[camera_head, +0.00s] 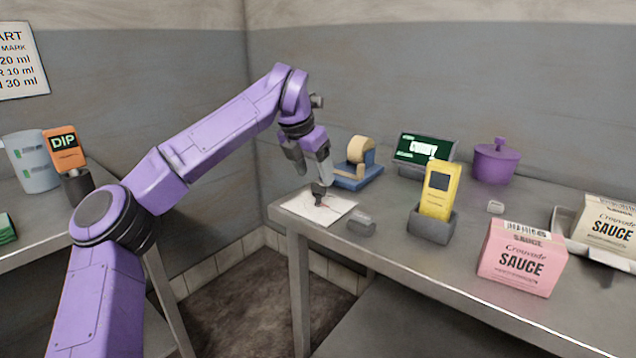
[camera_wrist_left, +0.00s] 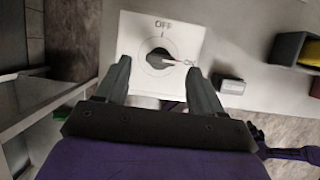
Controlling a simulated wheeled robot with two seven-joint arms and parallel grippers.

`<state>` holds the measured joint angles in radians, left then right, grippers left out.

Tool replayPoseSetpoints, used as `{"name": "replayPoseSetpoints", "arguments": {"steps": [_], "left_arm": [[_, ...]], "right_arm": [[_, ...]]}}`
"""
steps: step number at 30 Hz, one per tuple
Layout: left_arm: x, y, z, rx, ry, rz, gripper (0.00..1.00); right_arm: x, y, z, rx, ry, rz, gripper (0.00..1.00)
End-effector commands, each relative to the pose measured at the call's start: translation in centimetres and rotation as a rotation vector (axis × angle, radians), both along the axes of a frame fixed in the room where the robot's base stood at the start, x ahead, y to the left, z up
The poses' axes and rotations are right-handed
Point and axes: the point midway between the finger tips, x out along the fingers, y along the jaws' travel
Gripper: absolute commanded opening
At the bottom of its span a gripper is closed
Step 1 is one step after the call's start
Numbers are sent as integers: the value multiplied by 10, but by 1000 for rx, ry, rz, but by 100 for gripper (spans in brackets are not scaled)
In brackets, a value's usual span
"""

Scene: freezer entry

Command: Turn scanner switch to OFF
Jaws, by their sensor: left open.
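The scanner switch is a white plate (camera_head: 335,209) with a black knob (camera_head: 319,194) at the near left corner of the right-hand table. In the left wrist view the plate (camera_wrist_left: 185,30) reads OFF at the top and ON at the right. The knob (camera_wrist_left: 157,57) has its light pointer turned right, towards ON. My left gripper (camera_head: 312,178) is over the plate, pointing down, open. In the wrist view its fingertips (camera_wrist_left: 158,68) lie on either side of the knob; I cannot tell whether they touch it. My right gripper is not in view.
A small grey block (camera_head: 361,223) sits just right of the plate. A blue tape dispenser (camera_head: 357,172), a display (camera_head: 425,149), a yellow scanner (camera_head: 439,190) in a grey holder (camera_head: 431,226), a purple pot (camera_head: 495,162) and a pink sauce box (camera_head: 520,258) also stand on the table.

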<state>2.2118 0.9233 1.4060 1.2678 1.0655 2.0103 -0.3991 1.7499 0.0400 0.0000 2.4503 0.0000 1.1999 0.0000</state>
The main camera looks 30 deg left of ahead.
Motion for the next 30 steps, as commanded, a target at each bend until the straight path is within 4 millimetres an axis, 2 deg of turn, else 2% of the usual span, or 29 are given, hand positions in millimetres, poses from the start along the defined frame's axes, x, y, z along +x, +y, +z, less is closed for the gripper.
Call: {"name": "replayPoseSetpoints", "arguments": {"steps": [1, 6, 15, 20, 21, 30], "left_arm": [[3, -1, -11, 0, 2, -1, 68], [12, -1, -29, -1, 0, -1, 68], [13, -1, -32, 0, -2, -1, 68], [13, -1, -31, 1, -1, -1, 16], [13, -1, -31, 1, -1, -1, 12], [13, -1, -31, 2, -2, 30, 12]], "right_arm": [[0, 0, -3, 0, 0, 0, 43], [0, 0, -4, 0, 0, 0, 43], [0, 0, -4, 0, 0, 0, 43], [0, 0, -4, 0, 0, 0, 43], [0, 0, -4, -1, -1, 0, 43], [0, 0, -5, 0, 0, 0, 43]]}}
